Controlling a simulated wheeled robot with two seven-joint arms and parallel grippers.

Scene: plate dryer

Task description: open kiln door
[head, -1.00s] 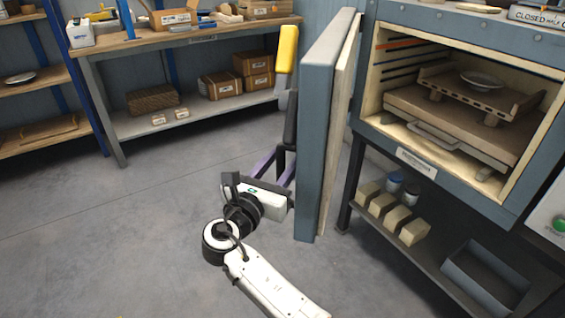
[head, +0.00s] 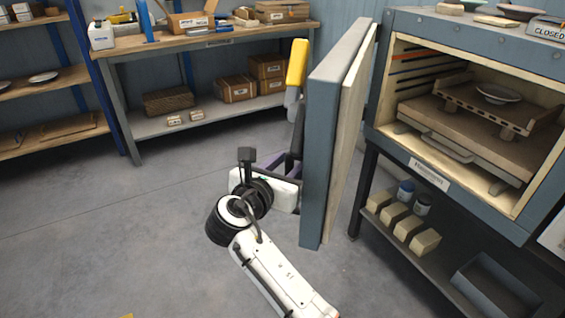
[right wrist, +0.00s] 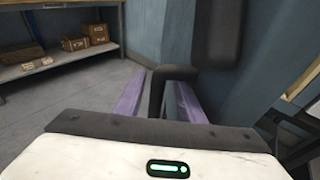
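The blue-grey kiln door (head: 332,140) stands swung wide open, seen nearly edge-on in the head view, with its pale lining facing the kiln (head: 440,182). A yellow grip (head: 297,62) on a dark part sits on the door's outer side. My right gripper (head: 285,168) is at that outer side, partly hidden by its wrist and the door. In the right wrist view its purple fingers (right wrist: 165,98) are apart, with a black handle bar (right wrist: 157,92) between them and visible gaps beside it. My left gripper is not in view.
Inside the kiln are shelves and a plate (head: 497,93). Below it, a rack holds several pale blocks (head: 410,228), jars and a grey bin (head: 495,290). A workbench (head: 215,40) with boxes stands at the back left. The floor (head: 110,240) left of my arm is clear.

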